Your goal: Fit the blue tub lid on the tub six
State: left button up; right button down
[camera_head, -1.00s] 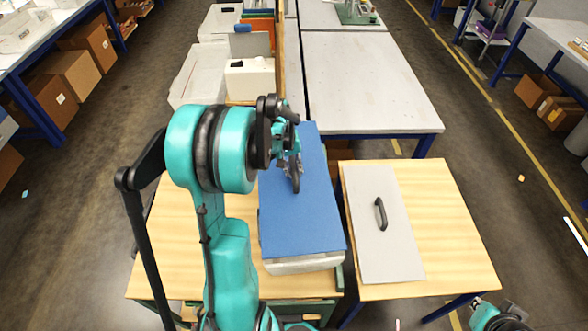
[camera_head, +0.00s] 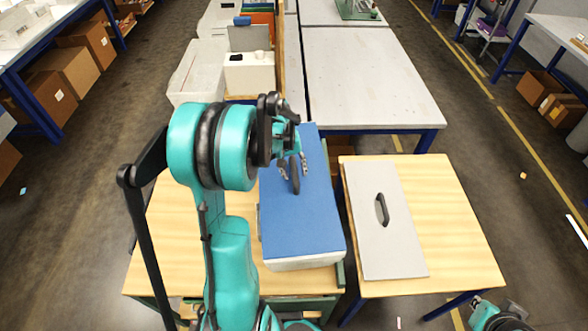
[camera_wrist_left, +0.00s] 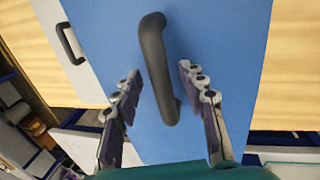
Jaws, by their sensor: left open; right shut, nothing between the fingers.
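The blue tub lid (camera_head: 308,215) lies on top of the white tub (camera_head: 305,262), whose side shows below the lid's front edge. The lid's dark handle (camera_head: 295,178) stands up near its far half. My left gripper (camera_head: 292,168) is open at the handle. In the left wrist view the open fingers of my left gripper (camera_wrist_left: 158,95) are on either side of the handle (camera_wrist_left: 158,70), with a gap on both sides. My right gripper (camera_head: 480,303) is at the bottom right, low and away from the tables, shut and empty.
A grey lid (camera_head: 390,245) with a dark handle lies on the wooden table (camera_head: 450,220) to the right. A grey-topped table (camera_head: 370,80) stands behind. White containers (camera_head: 250,75) and a wooden divider stand at the back left.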

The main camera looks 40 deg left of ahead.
pick_arm(q)
notch_tip(320, 180, up, 12)
jog(key=s+a, duration=0.1)
jog(key=shift+s+a, duration=0.3)
jog(key=shift+a, duration=0.05)
jog(key=shift+f, duration=0.1)
dwell(0.3)
